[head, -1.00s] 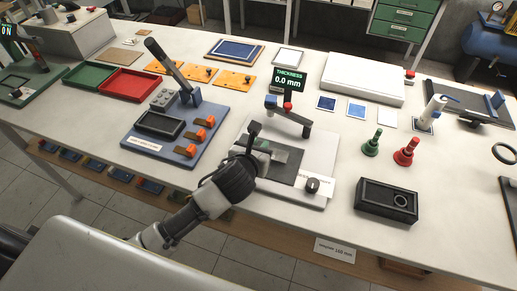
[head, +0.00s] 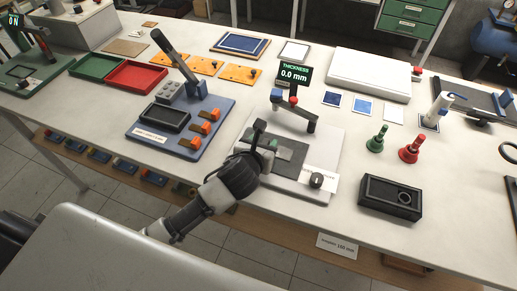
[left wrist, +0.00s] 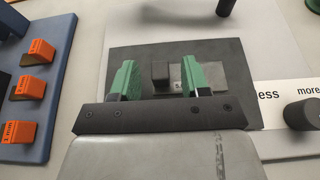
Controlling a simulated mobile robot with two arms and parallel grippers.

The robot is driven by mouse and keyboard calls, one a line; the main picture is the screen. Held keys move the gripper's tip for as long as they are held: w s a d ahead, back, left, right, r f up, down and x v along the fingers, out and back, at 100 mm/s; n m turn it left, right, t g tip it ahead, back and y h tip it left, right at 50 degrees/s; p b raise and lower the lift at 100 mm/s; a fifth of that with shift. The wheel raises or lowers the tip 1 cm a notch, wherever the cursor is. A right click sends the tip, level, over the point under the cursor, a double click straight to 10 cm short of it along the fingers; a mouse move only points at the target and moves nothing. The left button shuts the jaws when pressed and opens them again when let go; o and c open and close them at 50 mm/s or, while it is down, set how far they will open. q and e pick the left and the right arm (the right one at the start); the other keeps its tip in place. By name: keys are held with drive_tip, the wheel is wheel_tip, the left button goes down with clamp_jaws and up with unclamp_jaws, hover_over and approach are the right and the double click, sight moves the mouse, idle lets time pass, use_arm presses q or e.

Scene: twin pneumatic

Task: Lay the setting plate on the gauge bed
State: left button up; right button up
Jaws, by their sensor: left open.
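The gauge bed (head: 280,171) is a dark square on the pale base of the thickness gauge; its dark surface also shows in the left wrist view (left wrist: 238,56). The setting plate (left wrist: 181,87) is a small grey plate with a black knob and a partly hidden label beginning "5". It appears to lie flat on the bed, though contact is hard to confirm. My left gripper (left wrist: 157,82) is open, its green-tipped fingers on either side of the knob with gaps. In the head view my left gripper (head: 266,147) is low over the bed and hides part of the plate. My right gripper is out of view.
The gauge's arm (head: 300,112) and display (head: 291,74), reading 0.0 mm, stand behind the bed. A black knob (head: 317,180) is at the base's front right. A blue fixture (head: 180,128) with orange blocks stands left. A black box (head: 390,197) lies right.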

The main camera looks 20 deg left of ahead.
use_arm(q)
drive_tip(key=v, duration=1.2)
drive_tip(key=shift+a, duration=0.1)
